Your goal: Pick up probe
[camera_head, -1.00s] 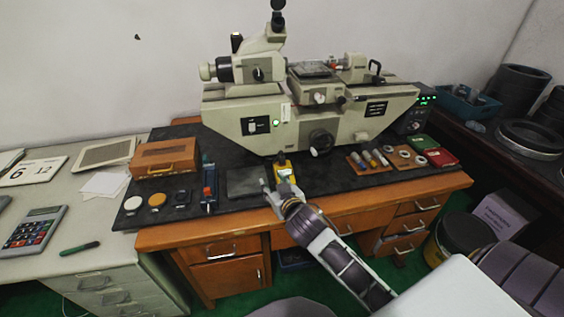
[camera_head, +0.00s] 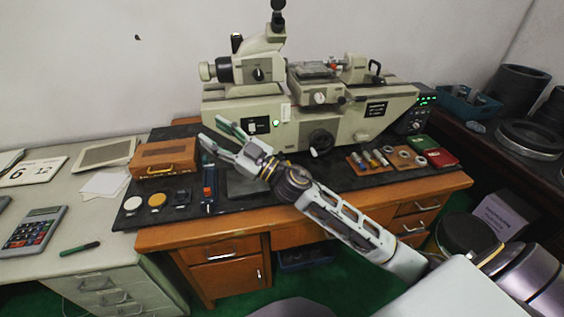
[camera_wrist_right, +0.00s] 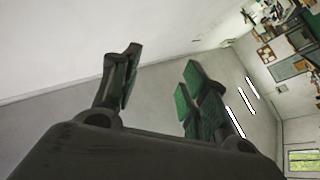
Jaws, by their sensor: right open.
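I cannot tell for sure which item is the probe. A slim blue tool with a red part (camera_head: 209,188) stands at the left of the dark bench top. Several small metal cylinders with coloured parts (camera_head: 372,159) lie on a wooden board at the right. My right gripper (camera_head: 217,136) is open and raised above the bench, in front of the measuring machine, with its fingers pointing up and left. Its green-padded fingers (camera_wrist_right: 160,68) are apart and empty in the right wrist view, against the wall. My left gripper is out of view.
The large measuring machine (camera_head: 230,112) fills the back of the bench. A wooden box (camera_head: 165,157), round pieces (camera_head: 157,200) and a dark flat plate (camera_head: 240,184) are at the left. Rings (camera_head: 405,154) and red and green cases (camera_head: 441,157) are at the right.

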